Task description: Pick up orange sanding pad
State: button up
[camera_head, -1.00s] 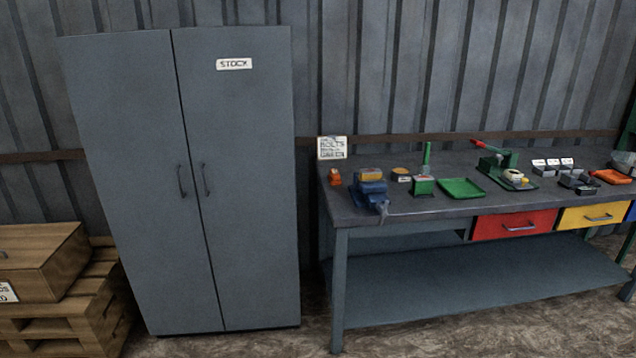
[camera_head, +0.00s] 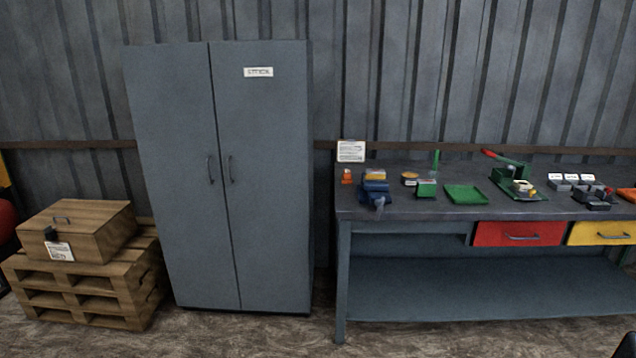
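No sanding pad can be told for sure at this distance. On the workbench (camera_head: 440,208), a flat orange piece (camera_head: 627,195) lies at the right picture edge, partly cut off. A small orange object (camera_head: 347,176) stands at the bench's left end. An orange-yellow block (camera_head: 375,174) sits at the blue vise (camera_head: 376,189), and a small round yellowish piece (camera_head: 409,177) lies just right of it.
A closed grey two-door cabinet (camera_head: 262,180) stands left of the bench. A wooden box (camera_head: 85,228) rests on stacked pallets (camera_head: 75,295) at the left. A green tray (camera_head: 465,194) and a green press (camera_head: 515,180) stand on the bench. The floor in front shows clear.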

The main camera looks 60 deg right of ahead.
aim_at(347, 176)
jog(key=u, duration=0.25)
jog(key=k, duration=0.7)
jog(key=u, duration=0.15)
jog(key=i, duration=1.45)
jog(key=z, duration=0.85)
jog(key=i, duration=0.8)
jog(key=z, duration=0.9)
jog(key=i, duration=0.95)
jog(key=z, duration=0.4)
